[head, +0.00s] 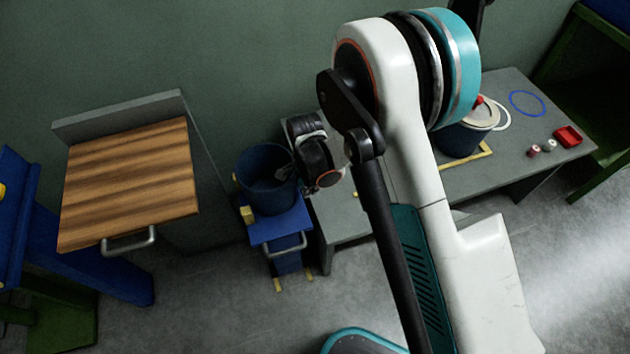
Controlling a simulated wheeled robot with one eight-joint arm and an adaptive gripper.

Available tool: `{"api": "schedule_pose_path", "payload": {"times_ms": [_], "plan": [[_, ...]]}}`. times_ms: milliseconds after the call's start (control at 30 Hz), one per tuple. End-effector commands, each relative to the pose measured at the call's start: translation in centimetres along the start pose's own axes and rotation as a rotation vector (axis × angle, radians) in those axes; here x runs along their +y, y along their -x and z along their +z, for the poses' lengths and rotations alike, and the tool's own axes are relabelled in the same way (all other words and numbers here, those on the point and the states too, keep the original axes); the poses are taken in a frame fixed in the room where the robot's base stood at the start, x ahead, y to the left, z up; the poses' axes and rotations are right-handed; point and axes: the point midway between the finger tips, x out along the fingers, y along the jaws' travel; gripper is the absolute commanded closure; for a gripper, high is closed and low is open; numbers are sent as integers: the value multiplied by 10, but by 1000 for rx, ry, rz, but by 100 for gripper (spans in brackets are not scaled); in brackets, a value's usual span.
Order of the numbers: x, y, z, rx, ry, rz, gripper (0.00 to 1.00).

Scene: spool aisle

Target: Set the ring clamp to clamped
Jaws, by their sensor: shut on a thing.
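The ring clamp is hard to make out. A dark blue drum with a pale lid (482,113) stands on the grey bench at the right, partly behind my arm. A small red part (479,100) and a white ring (504,117) show at its top, and I cannot tell whether either belongs to the clamp. My gripper (287,172) is at the right rim of an open blue bin (262,190), left of my arm. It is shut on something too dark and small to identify. I cannot tell whether it touches the bin.
The bin stands on a blue stand (282,224) with a grey handle. A wooden-topped unit (130,185) is at the left. The grey bench (545,155) holds a blue ring (527,103), a red tray (568,136) and small spools (533,151). The floor in front is clear.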

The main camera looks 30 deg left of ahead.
Motion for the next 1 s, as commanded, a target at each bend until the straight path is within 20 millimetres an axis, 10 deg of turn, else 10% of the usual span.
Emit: {"api": "schedule_pose_path", "payload": {"times_ms": [433,467,533,1000], "plan": [[1,0,2,-1,-7,1,100],[1,0,2,-1,-7,1,72],[1,0,2,-1,-7,1,57],[0,0,-8,0,19,0,57]]}}
